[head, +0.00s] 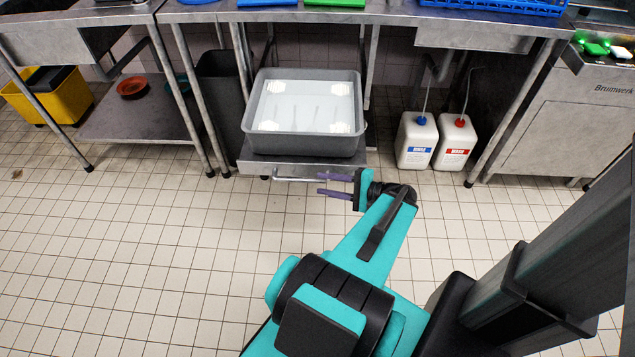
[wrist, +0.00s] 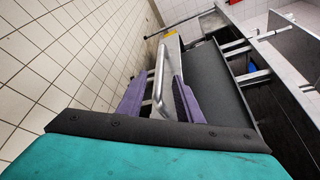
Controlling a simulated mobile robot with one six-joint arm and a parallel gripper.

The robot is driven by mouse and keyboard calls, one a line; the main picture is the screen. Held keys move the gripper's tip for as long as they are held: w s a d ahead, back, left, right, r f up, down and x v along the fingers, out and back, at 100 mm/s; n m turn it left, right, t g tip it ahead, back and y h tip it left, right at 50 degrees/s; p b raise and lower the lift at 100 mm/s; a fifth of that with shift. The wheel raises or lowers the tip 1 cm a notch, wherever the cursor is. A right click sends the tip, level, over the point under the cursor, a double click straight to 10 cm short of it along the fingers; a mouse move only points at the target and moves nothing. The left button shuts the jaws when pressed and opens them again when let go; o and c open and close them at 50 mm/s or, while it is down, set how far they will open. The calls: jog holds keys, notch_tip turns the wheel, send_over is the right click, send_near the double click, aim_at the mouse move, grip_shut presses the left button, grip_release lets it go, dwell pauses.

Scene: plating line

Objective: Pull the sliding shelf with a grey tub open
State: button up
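The grey tub (head: 305,144), with pale contents, stands on the sliding shelf (head: 345,160) under the steel counter in the head view. A bar handle (head: 290,180) runs along the shelf's front, low down. My gripper (head: 320,184) is at the right end of this handle, its purple fingers pointing left, one above the other. In the wrist view the metal handle (wrist: 158,85) lies between the spread fingers of my gripper (wrist: 154,85), with gaps visible on both sides. My gripper is open and holds nothing. Whether a finger touches the bar is hard to tell.
Two white bottles, one with a blue cap (head: 415,143) and one with a red cap (head: 456,143), stand on the floor right of the shelf. A dark bin (head: 217,85) is left of the tub. Counter legs stand at both sides. The tiled floor in front is clear.

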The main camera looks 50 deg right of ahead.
jog(key=shift+v, duration=2.45)
jog(key=shift+w, duration=0.1)
